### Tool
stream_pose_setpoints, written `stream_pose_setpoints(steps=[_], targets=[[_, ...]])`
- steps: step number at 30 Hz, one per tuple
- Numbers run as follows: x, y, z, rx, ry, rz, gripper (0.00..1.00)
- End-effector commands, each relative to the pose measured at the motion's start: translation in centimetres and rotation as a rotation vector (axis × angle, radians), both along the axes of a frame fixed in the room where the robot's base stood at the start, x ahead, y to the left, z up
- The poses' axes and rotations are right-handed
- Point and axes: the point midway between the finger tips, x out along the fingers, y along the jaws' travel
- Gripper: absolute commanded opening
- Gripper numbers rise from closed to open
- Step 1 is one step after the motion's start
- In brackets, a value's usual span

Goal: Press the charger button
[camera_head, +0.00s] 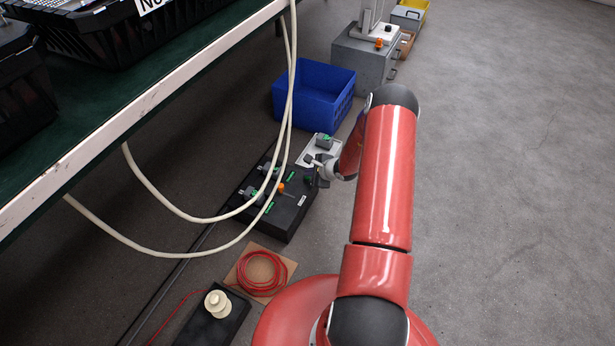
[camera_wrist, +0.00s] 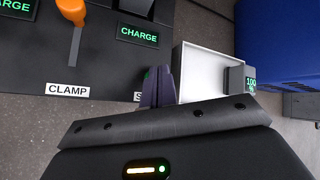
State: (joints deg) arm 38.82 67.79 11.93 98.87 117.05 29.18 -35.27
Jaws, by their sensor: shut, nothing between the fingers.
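The charger is a black box (camera_head: 290,215) on the floor in the head view, with green-lit displays on top. In the wrist view its top panel (camera_wrist: 105,65) carries a green CHARGE display (camera_wrist: 137,35), an orange lever (camera_wrist: 75,40) and a white CLAMP label (camera_wrist: 68,89). My gripper (camera_head: 318,168) is at the charger's far right end, and its shut, empty fingers (camera_wrist: 157,86) show in the wrist view over the panel's right edge. They partly cover a white label of which only an S shows. I cannot make out the button; the fingers may hide it. Contact with the panel cannot be told.
A white tray (camera_wrist: 205,65) beside the charger holds a grey pack (camera_wrist: 241,80) reading 100. A blue crate (camera_head: 315,95) stands beyond. Pale cables (camera_head: 180,212) hang from the green bench (camera_head: 100,120). A red cable coil (camera_head: 262,272) lies nearer. Floor to the right is clear.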

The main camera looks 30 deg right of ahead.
Motion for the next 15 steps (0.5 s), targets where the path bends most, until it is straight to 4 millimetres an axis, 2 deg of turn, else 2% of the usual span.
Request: stream_pose_setpoints(steps=[4,15], targets=[[0.02,-0.03,0.84,-0.001,-0.001,0.000,0.00],[0.01,0.00,1.03,0.000,-0.001,0.000,0.00]])
